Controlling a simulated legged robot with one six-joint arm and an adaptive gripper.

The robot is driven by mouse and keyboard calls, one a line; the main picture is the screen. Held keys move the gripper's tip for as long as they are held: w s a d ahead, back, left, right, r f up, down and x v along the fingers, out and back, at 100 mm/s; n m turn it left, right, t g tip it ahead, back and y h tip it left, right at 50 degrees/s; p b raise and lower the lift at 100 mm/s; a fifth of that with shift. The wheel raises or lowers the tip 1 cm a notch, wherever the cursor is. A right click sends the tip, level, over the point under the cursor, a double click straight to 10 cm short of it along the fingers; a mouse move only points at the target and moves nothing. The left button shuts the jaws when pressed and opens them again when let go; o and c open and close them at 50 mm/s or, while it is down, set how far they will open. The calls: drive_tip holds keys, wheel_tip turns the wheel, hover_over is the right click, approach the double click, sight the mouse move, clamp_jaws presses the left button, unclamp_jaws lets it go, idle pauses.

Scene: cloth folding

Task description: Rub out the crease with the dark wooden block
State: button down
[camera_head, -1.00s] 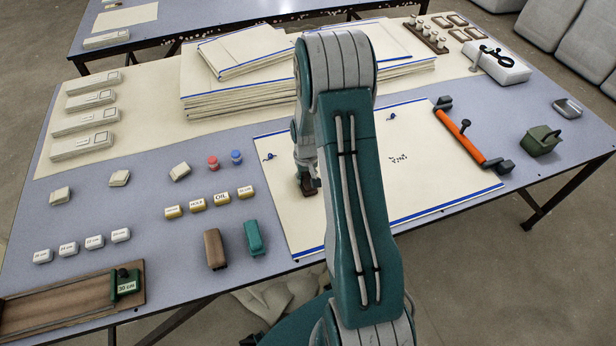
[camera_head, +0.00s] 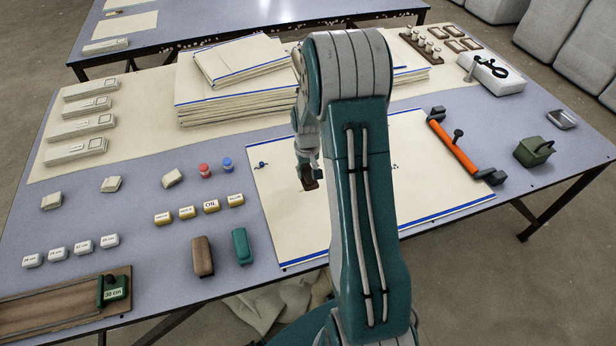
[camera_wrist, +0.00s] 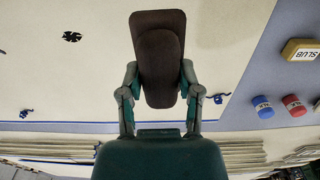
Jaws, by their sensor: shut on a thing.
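My gripper (camera_head: 308,166) is shut on the dark wooden block (camera_head: 312,182), above the left part of the cream cloth (camera_head: 280,215) with blue edges. In the wrist view, my gripper's fingers (camera_wrist: 160,92) hold the block (camera_wrist: 158,50) from both sides, with cloth (camera_wrist: 60,75) beneath and around it. I cannot tell whether the block touches the cloth. A dark mark (camera_wrist: 72,36) and small blue marks (camera_wrist: 218,98) show on the cloth. I cannot make out the crease; my arm hides the middle of the cloth in the head view.
An orange-handled bar (camera_head: 452,145) lies at the cloth's right side, near a green container (camera_head: 534,150). A brown block (camera_head: 203,256) and a green block (camera_head: 242,246) stand left of the cloth. Folded cloths (camera_head: 225,105) are stacked behind. Red and blue pieces (camera_head: 204,170) stand left.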

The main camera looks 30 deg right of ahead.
drive_tip(key=shift+d+r, duration=0.6)
drive_tip(key=shift+r, duration=0.1)
drive_tip(key=shift+d+r, duration=0.1)
drive_tip(key=shift+r, duration=0.25)
drive_tip(key=shift+a, duration=0.6)
drive_tip(key=shift+d+f, duration=0.1)
drive_tip(key=shift+d, duration=0.25)
drive_tip(key=shift+d+f, duration=0.1)
drive_tip(key=shift+f, duration=0.2)
drive_tip(key=shift+a+f, duration=0.15)
drive_tip(key=shift+f, duration=0.85)
drive_tip(key=shift+a+f, duration=0.15)
drive_tip(key=shift+f, duration=0.8)
drive_tip(key=shift+d+f, duration=0.15)
drive_tip(key=shift+f, duration=0.6)
drive_tip(key=shift+f, duration=0.95)
